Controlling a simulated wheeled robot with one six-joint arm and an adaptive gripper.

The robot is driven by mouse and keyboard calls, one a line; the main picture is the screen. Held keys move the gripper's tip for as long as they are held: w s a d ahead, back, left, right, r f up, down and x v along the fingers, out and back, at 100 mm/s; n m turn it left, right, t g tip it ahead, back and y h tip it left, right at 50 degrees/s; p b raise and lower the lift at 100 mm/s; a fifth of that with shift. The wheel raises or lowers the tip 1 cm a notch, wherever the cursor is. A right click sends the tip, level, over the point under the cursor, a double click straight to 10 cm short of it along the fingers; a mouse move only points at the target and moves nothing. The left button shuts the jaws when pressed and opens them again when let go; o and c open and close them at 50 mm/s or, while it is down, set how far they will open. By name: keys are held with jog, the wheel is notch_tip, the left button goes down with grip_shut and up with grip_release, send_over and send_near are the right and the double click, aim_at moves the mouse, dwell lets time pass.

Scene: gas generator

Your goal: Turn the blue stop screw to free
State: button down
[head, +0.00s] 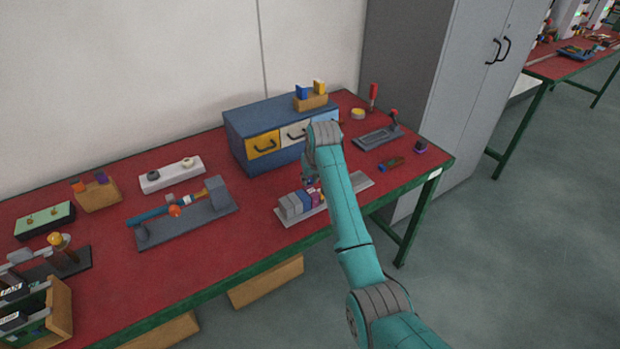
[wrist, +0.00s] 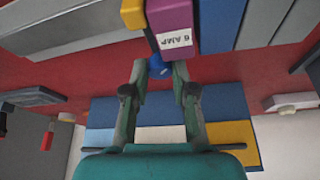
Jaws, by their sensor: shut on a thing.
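The blue stop screw (wrist: 157,64) shows in the wrist view as a small round blue piece beside a purple block. My gripper (wrist: 159,72) has its two fingertips on either side of it and is shut on it. The fingers hide part of the screw. The purple block (wrist: 180,25) carries a white label reading "6 AMP". In the head view my gripper (head: 311,182) is small and partly hidden by my arm, over the purple end of the row of blocks; the screw cannot be made out there.
Grey blocks (head: 291,207) stand beside the purple block on a light rail. Behind is a blue drawer cabinet (head: 238,133) with yellow and white drawers. A grey fixture with a blue bar (head: 187,216) lies to the left. A red-handled clamp (head: 379,136) stands at the right.

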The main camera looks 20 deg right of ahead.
jog(key=n+y, duration=0.1)
jog(key=n, duration=0.2)
dwell(0.4)
jog(key=c, duration=0.9)
grip_release()
jog(key=shift+c, duration=0.2)
jog(key=v, duration=1.2)
jog(key=shift+d, duration=0.2)
jog(key=shift+w, duration=0.1)
